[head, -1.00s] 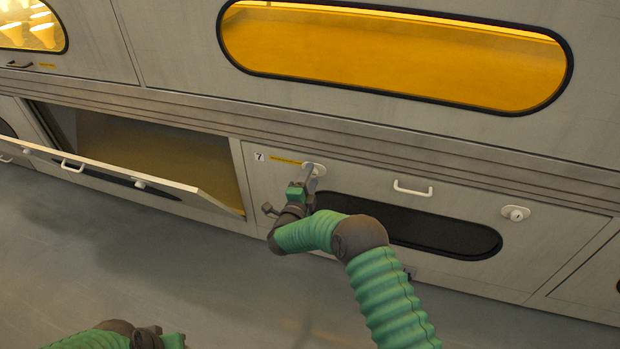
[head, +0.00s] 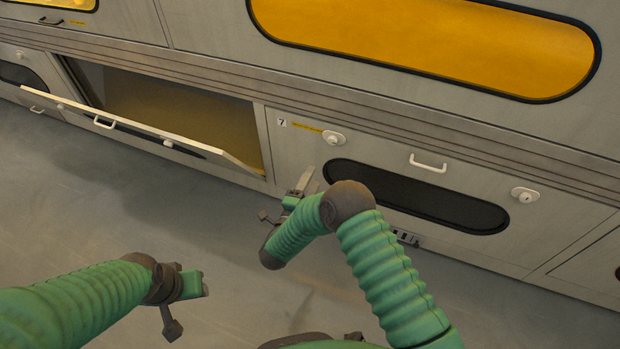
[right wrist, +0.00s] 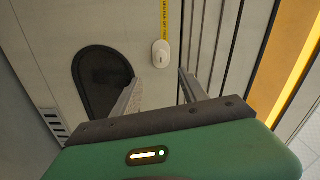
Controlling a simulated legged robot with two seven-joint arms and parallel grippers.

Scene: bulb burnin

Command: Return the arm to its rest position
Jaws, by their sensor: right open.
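My right gripper (head: 306,181) is in front of the closed drawer door numbered 7, below and left of its left white latch (head: 333,138). In the right wrist view its two fingers (right wrist: 158,90) are spread with nothing between them, and the latch (right wrist: 161,54) shows beyond them, apart from the fingertips. My left gripper (head: 203,284) is at the lower left of the head view, over the floor; its fingers are seen too much from the side to tell their opening.
The door at left (head: 140,132) hangs tilted open from its compartment (head: 180,112). Door 7 has a white handle (head: 428,163), a right latch (head: 525,195) and a dark window (head: 415,200). An orange window (head: 430,45) is above. The grey floor (head: 60,210) is clear.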

